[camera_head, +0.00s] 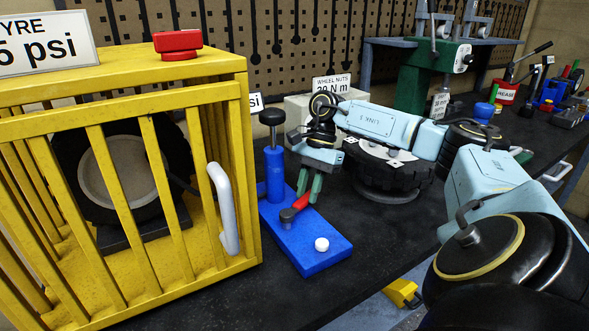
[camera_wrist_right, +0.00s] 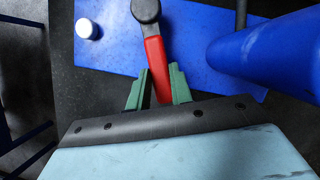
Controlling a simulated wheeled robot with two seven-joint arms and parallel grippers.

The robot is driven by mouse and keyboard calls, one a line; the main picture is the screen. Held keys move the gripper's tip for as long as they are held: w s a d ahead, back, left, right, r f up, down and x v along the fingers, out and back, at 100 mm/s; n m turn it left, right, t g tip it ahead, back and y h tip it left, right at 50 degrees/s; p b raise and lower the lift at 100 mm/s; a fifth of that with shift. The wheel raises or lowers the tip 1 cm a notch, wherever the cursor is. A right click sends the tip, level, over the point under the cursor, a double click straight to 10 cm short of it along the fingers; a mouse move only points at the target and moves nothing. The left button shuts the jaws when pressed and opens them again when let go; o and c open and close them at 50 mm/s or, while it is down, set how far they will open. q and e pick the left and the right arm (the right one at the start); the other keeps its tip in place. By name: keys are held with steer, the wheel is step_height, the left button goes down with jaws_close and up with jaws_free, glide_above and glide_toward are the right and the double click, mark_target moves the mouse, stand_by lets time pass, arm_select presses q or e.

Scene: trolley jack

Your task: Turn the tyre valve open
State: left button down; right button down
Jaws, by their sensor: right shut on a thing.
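The tyre valve is a red lever (camera_head: 301,201) on a dark round pivot (camera_head: 288,215), mounted on a blue base plate (camera_head: 312,248). In the right wrist view the red lever (camera_wrist_right: 155,58) runs from its pivot (camera_wrist_right: 146,10) down between the green fingers. My right gripper (camera_head: 307,195) reaches down over the lever's free end. In the wrist view its two fingers (camera_wrist_right: 160,72) stand either side of the red handle, shut on it. The handle's tip is partly hidden in the head view. My left gripper is in neither view.
A blue pump cylinder (camera_head: 274,176) with a black knob stands close beside the lever. A white button (camera_head: 321,244) sits at the plate's front. A yellow cage (camera_head: 125,120) holding a wheel stands left.

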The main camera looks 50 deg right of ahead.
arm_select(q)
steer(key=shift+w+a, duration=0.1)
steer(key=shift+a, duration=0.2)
arm_select(e)
steer(key=c, duration=1.2)
jaws_free()
steer(key=shift+c, duration=0.2)
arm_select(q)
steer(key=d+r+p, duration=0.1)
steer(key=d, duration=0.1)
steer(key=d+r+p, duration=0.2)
arm_select(e)
steer(key=v, duration=1.3)
steer(key=shift+r, duration=0.2)
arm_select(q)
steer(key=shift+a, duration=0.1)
arm_select(e)
steer(key=shift+c, duration=0.4)
